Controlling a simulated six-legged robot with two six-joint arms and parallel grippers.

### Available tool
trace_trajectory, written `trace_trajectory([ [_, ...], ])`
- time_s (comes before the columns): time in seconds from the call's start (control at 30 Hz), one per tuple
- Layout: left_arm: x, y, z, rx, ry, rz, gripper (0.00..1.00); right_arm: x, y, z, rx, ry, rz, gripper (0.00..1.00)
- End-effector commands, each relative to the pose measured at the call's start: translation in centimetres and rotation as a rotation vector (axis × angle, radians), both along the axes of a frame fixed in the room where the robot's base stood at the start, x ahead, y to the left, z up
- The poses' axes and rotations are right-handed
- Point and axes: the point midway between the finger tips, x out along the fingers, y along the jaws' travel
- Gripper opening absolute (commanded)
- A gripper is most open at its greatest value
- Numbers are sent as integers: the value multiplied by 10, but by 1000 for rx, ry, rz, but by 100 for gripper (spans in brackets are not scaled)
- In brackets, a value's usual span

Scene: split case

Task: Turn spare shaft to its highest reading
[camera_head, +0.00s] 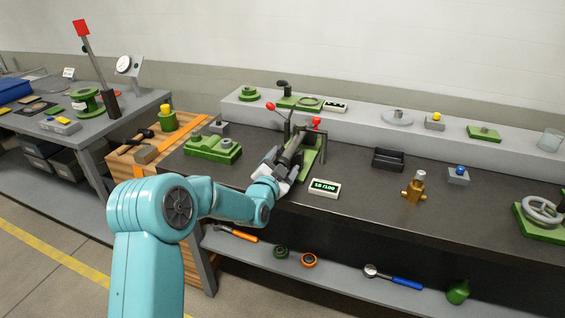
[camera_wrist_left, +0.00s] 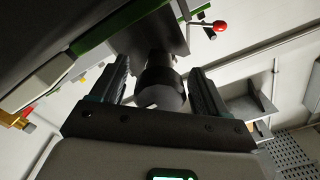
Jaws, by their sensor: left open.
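The spare shaft appears to be the dark cylinder (camera_head: 293,146) on a green stand (camera_head: 313,152) on the dark bench. In the left wrist view its round dark end (camera_wrist_left: 160,88) lies between my two fingers. My left gripper (camera_head: 282,160) is open, with one finger on each side of this end; a gap shows beside it, and contact is hard to judge. The gripper (camera_wrist_left: 158,75) fills the wrist view's middle. A small display (camera_head: 325,187) in front of the stand seems to read 15/100. My right gripper is not in view.
A green block (camera_head: 213,148) stands left of the stand. Red-knobbed levers (camera_head: 270,106) rise close behind the gripper. A black tray (camera_head: 388,159), brass part (camera_head: 413,189) and blue-button box (camera_head: 458,175) stand to the right. Bare bench lies between them.

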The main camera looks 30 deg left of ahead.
Motion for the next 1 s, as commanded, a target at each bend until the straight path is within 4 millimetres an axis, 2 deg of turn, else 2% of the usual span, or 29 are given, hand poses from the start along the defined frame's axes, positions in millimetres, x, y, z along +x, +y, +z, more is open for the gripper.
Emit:
trace_trajectory([
  [0.17,0,0,0,0,0,0,75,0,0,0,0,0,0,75],
  [0.2,0,0,0,0,0,0,62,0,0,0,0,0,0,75],
  [0.33,0,0,0,0,0,0,20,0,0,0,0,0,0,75],
  [0.73,-1,0,-3,-15,-2,1,19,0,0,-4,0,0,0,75],
  [1.0,-1,0,-7,-130,-31,2,19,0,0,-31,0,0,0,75],
])
